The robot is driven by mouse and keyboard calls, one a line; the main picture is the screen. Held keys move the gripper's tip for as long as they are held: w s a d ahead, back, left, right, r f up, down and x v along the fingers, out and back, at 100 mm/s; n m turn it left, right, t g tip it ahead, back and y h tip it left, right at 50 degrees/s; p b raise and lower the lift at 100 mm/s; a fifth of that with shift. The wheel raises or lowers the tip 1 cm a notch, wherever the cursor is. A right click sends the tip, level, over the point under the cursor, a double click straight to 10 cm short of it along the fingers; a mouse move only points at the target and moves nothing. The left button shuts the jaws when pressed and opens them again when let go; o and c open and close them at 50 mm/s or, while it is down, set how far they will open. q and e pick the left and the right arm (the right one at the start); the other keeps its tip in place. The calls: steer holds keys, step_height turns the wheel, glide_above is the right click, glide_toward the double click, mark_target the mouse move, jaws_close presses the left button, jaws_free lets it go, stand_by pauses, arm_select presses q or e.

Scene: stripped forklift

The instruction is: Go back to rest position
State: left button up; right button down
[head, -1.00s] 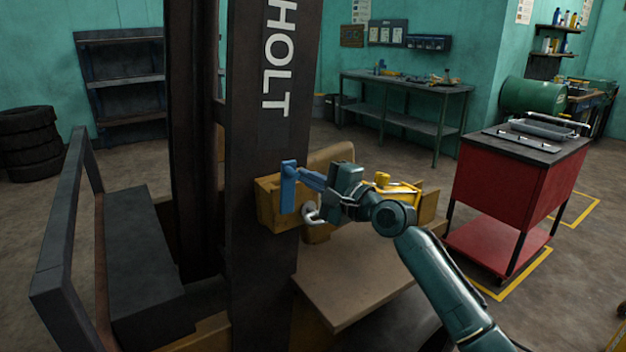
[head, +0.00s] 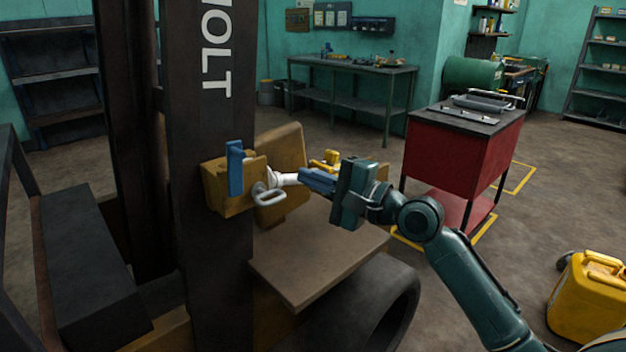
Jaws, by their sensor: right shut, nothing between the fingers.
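My right gripper (head: 305,180) is in the middle of the head view, its arm coming in from the lower right. Its blue fingers point left and are shut with nothing between them. Left of it is the forklift's yellow box-like part (head: 228,200), with a blue lever (head: 235,168) standing upright on its face. A light grey ring-shaped handle (head: 268,197) with a white stem sits beside that part, close to my fingertips. I cannot tell whether the fingertips touch the stem. My left gripper is not in view.
The dark forklift mast (head: 203,240) rises at left. A brown flat panel (head: 318,262) and a tyre (head: 385,310) lie below my right arm. A red cart (head: 460,158) stands at right, a yellow canister (head: 587,300) at lower right. Open floor lies between them.

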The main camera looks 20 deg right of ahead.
stand_by(0.3)
steer(key=s+a+f+n+g+h, duration=0.1)
steer(key=s+f+n, duration=0.15)
steer(key=f, duration=0.45)
steer(key=s+a+f+n+h+p, duration=0.1)
steer(key=s+f+n+h, duration=0.15)
steer(key=f, duration=0.55)
steer(key=s+a+f+n+g+h, duration=0.1)
steer(key=s+a+f+n, duration=0.15)
steer(key=f, duration=0.45)
steer(key=s+a+f+n+g+h+p, duration=0.1)
steer(key=s+a+f+n+g+h, duration=0.1)
steer(key=s+f+n, duration=0.7)
steer(key=s+a+f, duration=0.1)
steer(key=s+f, duration=0.2)
steer(key=s, duration=0.5)
steer(key=shift+f+g, duration=0.4)
steer(key=shift+h, duration=0.25)
